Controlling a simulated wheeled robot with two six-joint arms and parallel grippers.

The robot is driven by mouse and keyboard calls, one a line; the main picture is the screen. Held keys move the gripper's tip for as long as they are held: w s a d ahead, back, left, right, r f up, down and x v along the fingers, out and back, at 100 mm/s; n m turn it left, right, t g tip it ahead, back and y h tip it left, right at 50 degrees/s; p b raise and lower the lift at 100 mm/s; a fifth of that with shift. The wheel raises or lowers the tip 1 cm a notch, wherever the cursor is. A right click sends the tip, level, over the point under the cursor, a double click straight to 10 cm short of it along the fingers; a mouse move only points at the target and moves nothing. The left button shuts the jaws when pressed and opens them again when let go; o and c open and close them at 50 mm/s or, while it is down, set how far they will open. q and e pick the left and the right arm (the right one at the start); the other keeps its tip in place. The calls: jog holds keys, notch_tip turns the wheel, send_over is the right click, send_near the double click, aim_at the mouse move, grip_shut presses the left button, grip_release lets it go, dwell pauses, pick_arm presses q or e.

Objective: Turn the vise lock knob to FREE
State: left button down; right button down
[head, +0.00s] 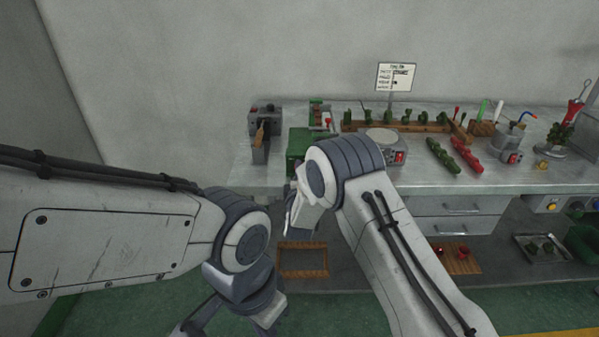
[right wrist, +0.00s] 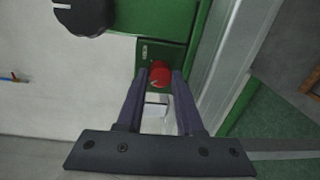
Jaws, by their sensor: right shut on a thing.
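In the right wrist view a red knob (right wrist: 160,76) sits on a green machine body (right wrist: 172,52), below a small marked plate (right wrist: 147,51) whose lettering I cannot read. My right gripper (right wrist: 160,82) is shut on the red knob, one dark finger on each side of it. The knob's turn position is not clear. In the head view the green machine (head: 302,143) stands at the bench's front edge, partly hidden by my right arm. The knob is hidden there. My left gripper (head: 190,327) is low at the bottom edge, partly cut off, away from the bench.
A black knob with a white mark (right wrist: 82,14) is near the red knob. A grey device with a wooden handle (head: 263,130) stands left of the green machine. A round-topped scale (head: 382,141) and a wooden rack (head: 415,127) stand to the right. A wooden frame (head: 303,273) lies below.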

jog(key=shift+a+n, duration=0.1)
jog(key=shift+n, duration=0.5)
jog(key=c, duration=0.5)
grip_release()
jog(key=shift+c, duration=0.2)
jog(key=s, duration=1)
jog(key=shift+s+r+b, duration=0.2)
jog(key=shift+s+b, duration=0.1)
jog(key=shift+b, duration=0.1)
